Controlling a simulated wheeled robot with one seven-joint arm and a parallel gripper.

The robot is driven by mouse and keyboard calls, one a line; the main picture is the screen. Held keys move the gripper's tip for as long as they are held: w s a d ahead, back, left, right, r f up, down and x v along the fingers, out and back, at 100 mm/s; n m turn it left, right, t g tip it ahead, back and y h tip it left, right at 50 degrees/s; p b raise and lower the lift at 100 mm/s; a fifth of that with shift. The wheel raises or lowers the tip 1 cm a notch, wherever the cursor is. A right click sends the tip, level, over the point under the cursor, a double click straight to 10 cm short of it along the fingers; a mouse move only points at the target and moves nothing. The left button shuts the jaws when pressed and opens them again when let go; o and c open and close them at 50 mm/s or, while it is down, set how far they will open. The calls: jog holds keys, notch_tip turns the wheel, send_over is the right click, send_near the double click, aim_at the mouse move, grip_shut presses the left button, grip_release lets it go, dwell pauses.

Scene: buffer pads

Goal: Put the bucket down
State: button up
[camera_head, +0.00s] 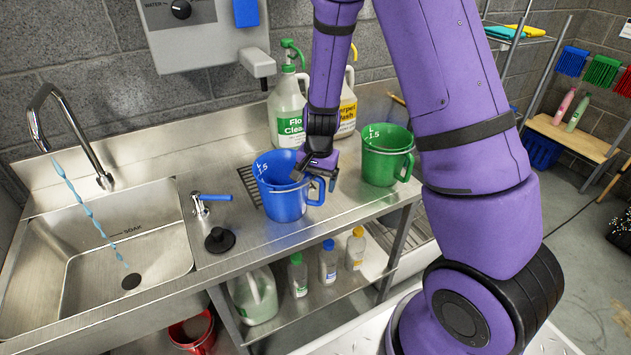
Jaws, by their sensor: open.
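The blue bucket (281,200), a jug-like vessel with white measure marks, stands upright on the steel counter (240,240) right of the sink. Its handle is on its right side. My gripper (317,182) is at the bucket's right rim, close to the handle, with its jaws open. The fingers overlap the rim and handle in this view, so I cannot tell whether they touch. Part of the bucket's top is hidden by my gripper.
A green bucket (385,160) stands close by on the right. A floor cleaner bottle (287,110) and a carpet wash bottle (348,105) stand behind. The sink (120,240), with its running tap (75,125), is at left. A lever valve (207,201) and black plug (219,240) sit between.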

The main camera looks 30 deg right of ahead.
jog(key=s+r+n+t, duration=0.15)
jog(key=s+r, duration=0.35)
jog(key=r, duration=0.8)
jog(key=s+r+n+t, duration=0.1)
jog(key=s+r+n, duration=0.3)
jog(key=r, duration=0.9)
jog(key=s+r+n+t, duration=0.1)
jog(key=s+r, duration=0.2)
jog(key=s, duration=0.5)
jog(key=s+r+n+t, duration=0.1)
jog(key=s+r, duration=0.3)
jog(key=s, duration=0.4)
jog(key=shift+s+r+n+h, duration=0.25)
jog(key=shift+s+n+h, duration=0.05)
jog(key=shift+n, duration=0.45)
jog(key=shift+a, duration=0.1)
